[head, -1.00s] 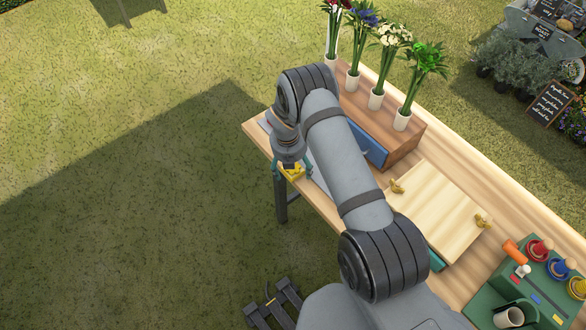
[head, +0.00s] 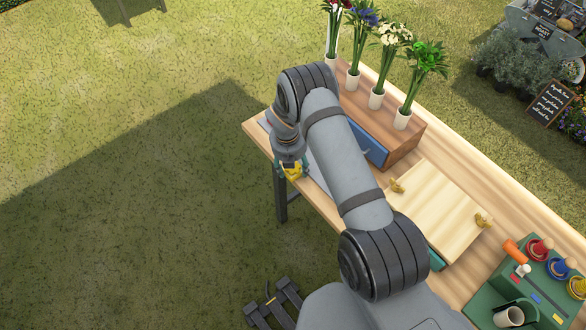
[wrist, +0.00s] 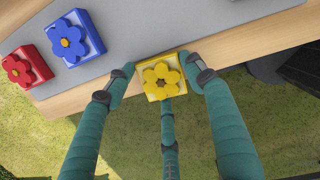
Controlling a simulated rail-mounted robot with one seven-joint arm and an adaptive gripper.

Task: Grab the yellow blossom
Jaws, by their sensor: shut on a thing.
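The yellow blossom (wrist: 162,80) is a yellow flower shape with a dark centre on a yellow square block. In the wrist view it sits between the teal fingers of my gripper (wrist: 165,82), which are shut on the block's sides. In the head view the yellow block (head: 292,171) shows at the end of my arm, at the table's front edge near its left end, and my gripper (head: 291,167) is around it. A third teal finger reaches the block from the near side in the wrist view. Whether the block touches the table is hard to tell.
A blue flower block (wrist: 74,38) and a red flower block (wrist: 24,67) stand on a grey mat (wrist: 130,40) to the left. The wooden table (head: 345,203) carries vases of flowers along its back. Grass lies in front of the table edge.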

